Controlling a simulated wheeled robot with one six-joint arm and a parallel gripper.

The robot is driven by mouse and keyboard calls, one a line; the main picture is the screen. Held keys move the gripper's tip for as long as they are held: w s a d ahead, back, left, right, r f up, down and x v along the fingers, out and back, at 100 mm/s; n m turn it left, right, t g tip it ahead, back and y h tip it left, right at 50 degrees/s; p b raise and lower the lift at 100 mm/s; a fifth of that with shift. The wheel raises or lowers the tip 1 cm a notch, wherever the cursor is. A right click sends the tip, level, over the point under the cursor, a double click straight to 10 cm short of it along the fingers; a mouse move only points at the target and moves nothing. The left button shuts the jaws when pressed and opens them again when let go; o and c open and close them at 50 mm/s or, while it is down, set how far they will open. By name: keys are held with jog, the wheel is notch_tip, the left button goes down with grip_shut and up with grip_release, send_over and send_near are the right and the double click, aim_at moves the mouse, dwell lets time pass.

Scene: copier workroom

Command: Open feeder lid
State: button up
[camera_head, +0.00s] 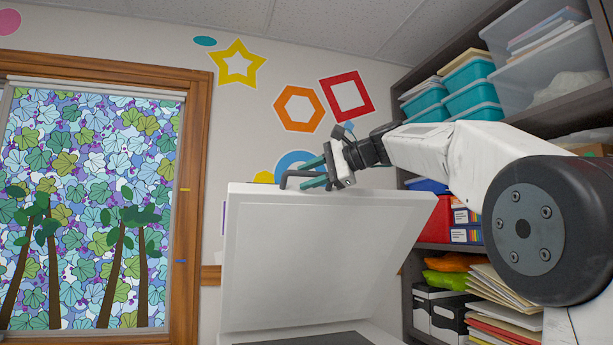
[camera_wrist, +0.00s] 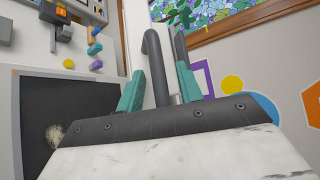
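The white feeder lid (camera_head: 315,255) stands raised at a steep tilt above the copier, whose dark top surface (camera_head: 300,340) shows at the bottom edge of the head view. A dark bent handle (camera_head: 287,178) is at the lid's upper edge. My gripper (camera_head: 303,173) is at this edge, with its teal fingers spread apart around the handle. In the wrist view, the grey handle (camera_wrist: 157,70) rises between the two teal fingers, with a visible gap at the left finger. Firm contact with the handle cannot be seen. Part of the handle is hidden by the fingers.
Shelves (camera_head: 425,270) with teal bins (camera_head: 470,90), folders and papers stand to the right, close to my arm. A wood-framed window (camera_head: 190,190) is in the wall at left. Coloured shapes decorate the wall behind the lid.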

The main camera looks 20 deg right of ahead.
jog(key=v, duration=0.7)
jog(key=shift+s+d, duration=0.25)
jog(key=shift+d, duration=0.05)
jog(key=s+a+f+n+g+h, duration=0.1)
jog(key=s+f+n+g+h, duration=0.2)
jog(key=s+f, duration=0.9)
jog(key=s+f+n+g+h, duration=0.2)
jog(key=s+f+n+h, duration=0.2)
jog(key=s+f, duration=0.9)
jog(key=s+a+f+n+g+h, duration=0.1)
jog(key=s+f+n+g+h, duration=0.2)
jog(key=s+f, duration=1)
notch_tip(320, 180, down, 11)
jog(key=shift+a+f+n+g+h, duration=0.1)
jog(key=shift+a+n+g+h, duration=0.25)
jog(key=shift+n, duration=0.65)
